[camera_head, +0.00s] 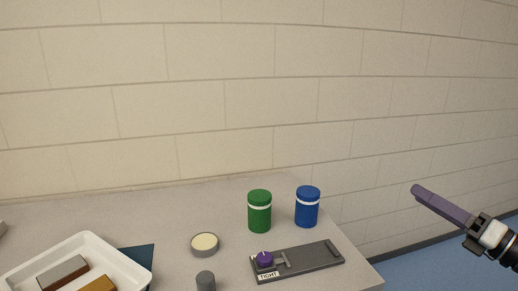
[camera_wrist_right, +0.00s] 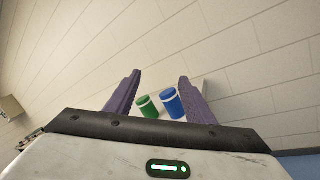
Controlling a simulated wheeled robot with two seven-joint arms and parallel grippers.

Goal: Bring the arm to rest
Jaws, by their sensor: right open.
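My right gripper (camera_head: 440,205) is raised in the air at the right side of the head view, to the right of the table and clear of it. In the right wrist view its two purple fingers (camera_wrist_right: 158,95) stand wide apart with nothing between them that they touch. The green jar and the blue jar show in the distance beyond the fingers. My left gripper is in neither view.
A grey table (camera_head: 120,212) holds a green jar (camera_head: 260,212), a blue jar (camera_head: 307,208), a dark press plate (camera_head: 318,261) with a purple knob (camera_head: 265,260), a round tin (camera_head: 205,244), a grey cylinder (camera_head: 206,281) and a white tray (camera_head: 88,241) with blocks. A block wall stands behind.

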